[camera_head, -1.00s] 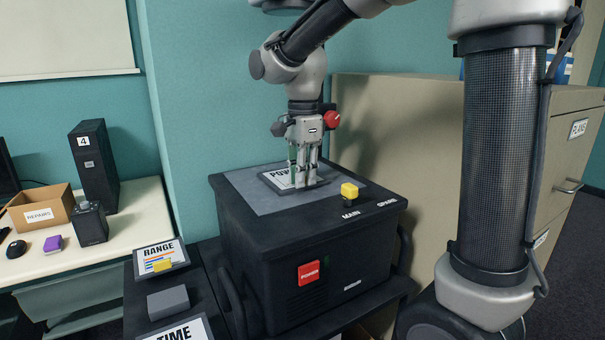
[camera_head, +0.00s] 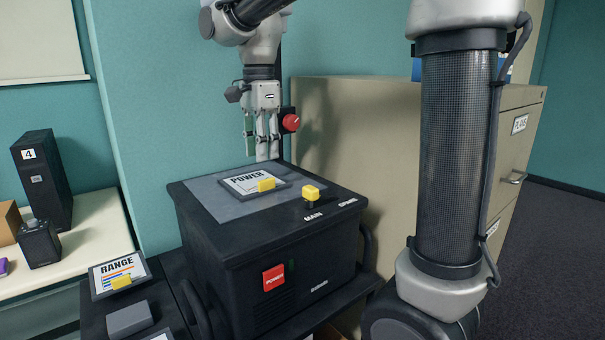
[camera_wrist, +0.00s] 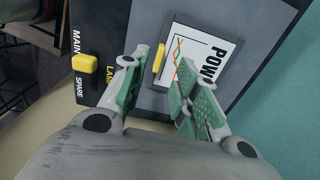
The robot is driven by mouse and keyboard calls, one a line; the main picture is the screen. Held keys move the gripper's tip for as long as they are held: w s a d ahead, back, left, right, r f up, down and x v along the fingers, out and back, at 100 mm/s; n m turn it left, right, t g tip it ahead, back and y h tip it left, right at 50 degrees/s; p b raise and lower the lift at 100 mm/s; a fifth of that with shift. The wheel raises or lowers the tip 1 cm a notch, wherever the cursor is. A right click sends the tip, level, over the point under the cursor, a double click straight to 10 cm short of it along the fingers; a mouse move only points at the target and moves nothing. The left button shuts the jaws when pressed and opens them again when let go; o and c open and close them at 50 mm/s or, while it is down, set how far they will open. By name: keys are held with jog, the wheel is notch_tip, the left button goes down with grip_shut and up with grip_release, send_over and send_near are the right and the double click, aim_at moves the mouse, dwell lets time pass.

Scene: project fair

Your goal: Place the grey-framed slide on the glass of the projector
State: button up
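The slide marked POWER (camera_head: 253,182) has a dark grey frame and a yellow tab. It lies flat on the grey glass (camera_head: 213,202) on top of the black projector (camera_head: 240,250). In the wrist view the slide (camera_wrist: 203,55) lies beyond my fingers, with its yellow tab near the gap between them. My gripper (camera_head: 266,152) is open and empty, pointing down above and behind the slide, clear of it. The fingers (camera_wrist: 165,90) have green pads and stand apart.
A yellow switch (camera_head: 311,192) stands on the projector beside the glass, near the MAIN label. A red POWER button (camera_head: 274,277) is on its front. A red knob (camera_head: 291,122) is close to my gripper. The RANGE slide (camera_head: 118,275) lies lower left. A beige cabinet (camera_head: 370,125) stands behind.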

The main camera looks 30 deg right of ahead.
jog(key=s+d+f+n+t, duration=0.2)
jog(key=s+d+f+n, duration=0.1)
jog(key=s+d+n, duration=0.4)
jog(key=s+d+f+n+t, duration=0.2)
jog(key=s+d+n, duration=0.5)
jog(key=s, duration=0.6)
jog(key=shift+s+f+n, duration=0.25)
jog(key=shift+f+n, duration=0.65)
jog(key=shift+d, duration=0.1)
jog(key=shift+c, duration=0.4)
